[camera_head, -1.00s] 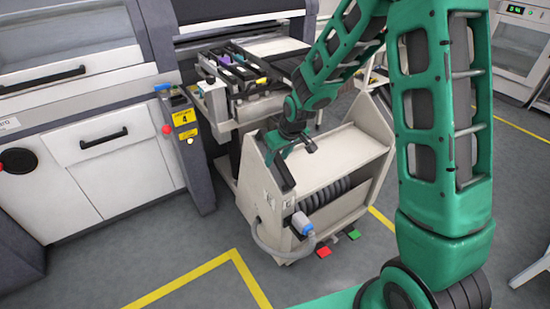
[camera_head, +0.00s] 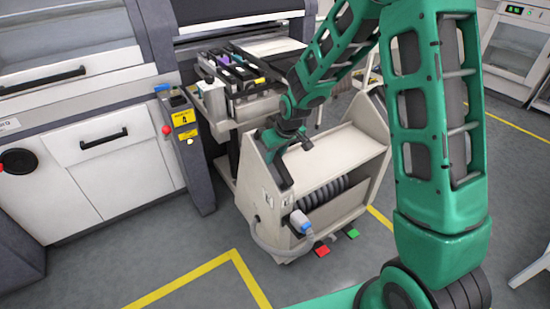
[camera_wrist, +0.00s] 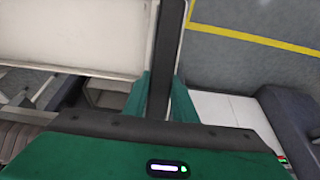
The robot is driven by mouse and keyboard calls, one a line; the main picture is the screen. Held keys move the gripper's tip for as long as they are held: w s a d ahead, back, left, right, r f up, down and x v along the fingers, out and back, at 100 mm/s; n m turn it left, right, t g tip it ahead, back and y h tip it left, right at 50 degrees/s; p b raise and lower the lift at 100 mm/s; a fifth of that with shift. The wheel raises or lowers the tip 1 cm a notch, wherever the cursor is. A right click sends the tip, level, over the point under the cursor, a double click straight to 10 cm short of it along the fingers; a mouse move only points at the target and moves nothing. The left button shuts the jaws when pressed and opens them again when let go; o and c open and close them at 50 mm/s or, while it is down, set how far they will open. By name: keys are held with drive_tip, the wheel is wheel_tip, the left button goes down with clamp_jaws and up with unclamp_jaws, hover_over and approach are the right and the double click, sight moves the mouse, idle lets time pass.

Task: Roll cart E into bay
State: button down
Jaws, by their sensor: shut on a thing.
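Cart E, as I take it, is the cream feeder trolley (camera_head: 335,154) in the head view. It stands upright on the floor in front of the machine, with feeders on its rear part (camera_head: 237,72). No letter on it is readable. My gripper (camera_head: 285,158) is at the black handle bar (camera_head: 281,175) on the trolley's near left side. In the wrist view the two green fingers of my gripper (camera_wrist: 159,96) are shut on the dark handle bar (camera_wrist: 173,40). The bay is the machine opening behind the trolley, partly hidden by the feeders and my arm.
A grey post with a yellow "4" label (camera_head: 185,145) stands just left of the trolley. Red (camera_head: 322,250) and green (camera_head: 352,233) pedals sit at its base. A grey hose (camera_head: 265,242) hangs from its front. Yellow floor lines (camera_head: 240,265) mark open floor in front.

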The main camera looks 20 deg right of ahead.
drive_tip(key=shift+w+a+r, duration=0.2)
drive_tip(key=shift+w+a, duration=0.05)
drive_tip(key=shift+w, duration=0.45)
drive_tip(key=c, duration=1.4)
unclamp_jaws()
drive_tip(key=shift+c, duration=0.2)
drive_tip(key=shift+s+f, duration=0.1)
drive_tip(key=v, duration=1)
drive_tip(key=shift+s+r, duration=0.2)
drive_tip(key=shift+r, duration=0.1)
drive_tip(key=shift+d, duration=0.15)
drive_tip(key=s+d+r+m+g+h, duration=0.1)
drive_tip(key=s+d+r+m+h, duration=0.2)
drive_tip(key=s+d, duration=0.65)
drive_tip(key=s+d+r+m+g+y, duration=0.1)
drive_tip(key=s+d, duration=0.4)
drive_tip(key=s, duration=0.8)
drive_tip(key=s+d+r+m+g, duration=0.2)
drive_tip(key=s+d+m, duration=0.3)
drive_tip(key=s, duration=0.8)
drive_tip(key=shift+s+d+r+m+y, duration=0.15)
drive_tip(key=shift+s+r+m+y, duration=0.05)
drive_tip(key=shift+r+m+y, duration=0.25)
